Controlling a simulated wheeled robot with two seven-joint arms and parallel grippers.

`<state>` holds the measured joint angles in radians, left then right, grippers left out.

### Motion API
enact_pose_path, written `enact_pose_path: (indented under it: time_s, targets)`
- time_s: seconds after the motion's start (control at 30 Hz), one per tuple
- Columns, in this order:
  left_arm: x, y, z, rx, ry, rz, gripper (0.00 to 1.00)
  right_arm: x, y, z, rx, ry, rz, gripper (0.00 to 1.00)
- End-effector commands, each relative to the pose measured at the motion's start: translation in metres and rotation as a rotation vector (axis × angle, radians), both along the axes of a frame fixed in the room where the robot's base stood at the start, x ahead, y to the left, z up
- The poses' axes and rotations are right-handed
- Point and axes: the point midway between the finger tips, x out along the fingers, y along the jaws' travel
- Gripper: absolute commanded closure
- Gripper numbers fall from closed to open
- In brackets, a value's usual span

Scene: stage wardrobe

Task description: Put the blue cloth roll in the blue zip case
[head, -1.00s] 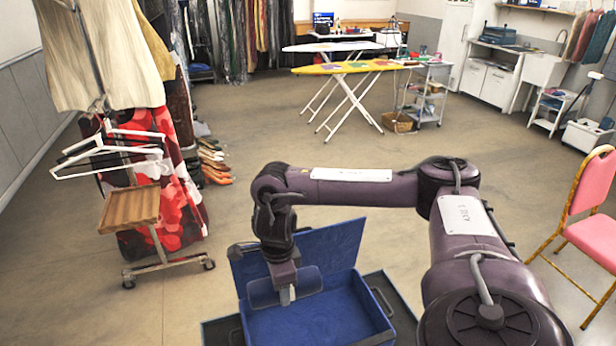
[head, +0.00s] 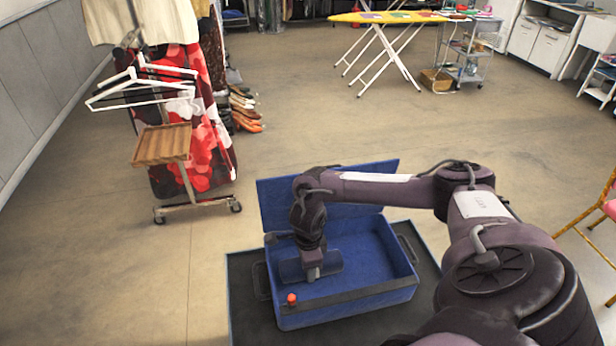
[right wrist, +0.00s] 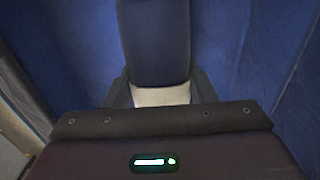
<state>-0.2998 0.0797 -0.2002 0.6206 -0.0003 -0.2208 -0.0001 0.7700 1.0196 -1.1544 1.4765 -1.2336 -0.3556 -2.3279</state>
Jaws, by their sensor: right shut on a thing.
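The blue zip case (head: 395,290) lies open on a dark mat or board on the floor, its lid (head: 275,200) raised at the back. My right gripper (head: 313,275) reaches down into the left part of the case and is shut on the dark blue cloth roll (head: 330,262). The roll lies crosswise inside the case outline; I cannot tell whether it touches the bottom. The right wrist view shows the roll (right wrist: 155,45) at the fingers, with blue case walls around it. My left gripper is not in view.
A small orange-red object (head: 292,298) shows at the case's front left edge. A clothes rack with a wooden shelf (head: 162,145) and white hangers stands to the left. Open floor lies behind the case.

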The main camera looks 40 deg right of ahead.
Motion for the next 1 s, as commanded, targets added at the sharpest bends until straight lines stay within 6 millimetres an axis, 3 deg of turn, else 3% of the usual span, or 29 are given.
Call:
enact_pose_path:
  time_s: [0.13, 0.53, 0.57, 0.7, 1.0]
  targets:
    - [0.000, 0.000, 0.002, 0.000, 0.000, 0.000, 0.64, 0.000, 0.000, -0.016, 0.001, 0.000, 0.000, 0.74]
    - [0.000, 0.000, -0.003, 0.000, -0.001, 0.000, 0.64, 0.001, 0.000, -0.022, 0.000, -0.001, 0.001, 0.74]
    - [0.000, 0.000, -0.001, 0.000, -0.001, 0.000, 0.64, 0.000, 0.000, -0.020, 0.000, -0.001, 0.001, 0.45]
    - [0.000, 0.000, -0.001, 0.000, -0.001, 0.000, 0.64, 0.000, 0.000, -0.020, 0.000, -0.001, 0.001, 0.28]
    - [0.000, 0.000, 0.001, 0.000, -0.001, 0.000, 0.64, 0.000, 0.000, -0.018, 0.000, -0.001, 0.001, 0.28]
